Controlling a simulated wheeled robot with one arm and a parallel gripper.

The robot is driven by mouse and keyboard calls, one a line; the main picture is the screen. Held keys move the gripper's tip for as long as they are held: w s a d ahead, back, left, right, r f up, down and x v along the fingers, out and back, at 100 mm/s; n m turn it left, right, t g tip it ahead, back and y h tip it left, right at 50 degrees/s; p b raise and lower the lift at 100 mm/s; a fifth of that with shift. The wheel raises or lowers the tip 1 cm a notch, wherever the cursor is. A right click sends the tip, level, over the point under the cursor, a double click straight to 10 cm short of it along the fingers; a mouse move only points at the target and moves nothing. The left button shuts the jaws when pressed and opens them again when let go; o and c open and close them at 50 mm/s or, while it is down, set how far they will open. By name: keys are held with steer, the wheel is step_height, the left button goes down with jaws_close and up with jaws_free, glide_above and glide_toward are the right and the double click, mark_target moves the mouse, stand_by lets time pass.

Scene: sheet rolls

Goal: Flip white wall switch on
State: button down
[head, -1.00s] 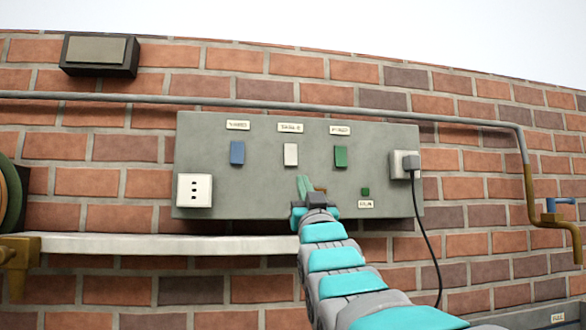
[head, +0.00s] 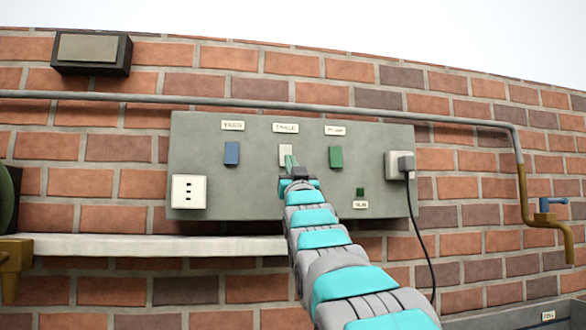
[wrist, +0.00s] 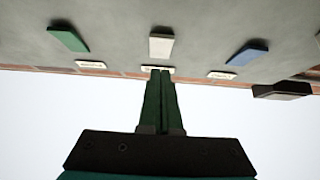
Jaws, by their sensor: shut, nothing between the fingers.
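The white switch (head: 285,152) is the middle of three rocker switches on the grey wall panel (head: 210,190), under a label that seems to read "TABLE". My gripper (head: 289,160) is shut and empty, its green fingertips overlapping the lower part of the white switch in the head view. In the wrist view the white switch (wrist: 161,42) lies straight ahead of the closed fingers (wrist: 160,75), and a small gap shows between them in the picture. I cannot tell whether the tips touch the panel. The switch's lower part is hidden in the head view.
A blue switch (head: 232,153) is to the left and a green switch (head: 336,157) to the right. A white socket (head: 188,191) and a plugged-in cord (head: 400,166) flank them. A pipe (head: 250,104) runs above, a shelf (head: 150,245) below left.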

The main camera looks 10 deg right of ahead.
steer(key=shift+w+f, duration=0.2)
steer(key=shift+w, duration=0.7)
steer(key=shift+w+f, duration=0.15)
steer(key=shift+w, duration=0.7)
steer(key=shift+w+f, duration=0.1)
steer(key=b+v, duration=0.3)
steer(key=v, duration=0.9)
steer(key=shift+f+t+b, duration=0.3)
steer(key=shift+f+b, duration=0.1)
steer(key=shift+f, duration=0.1)
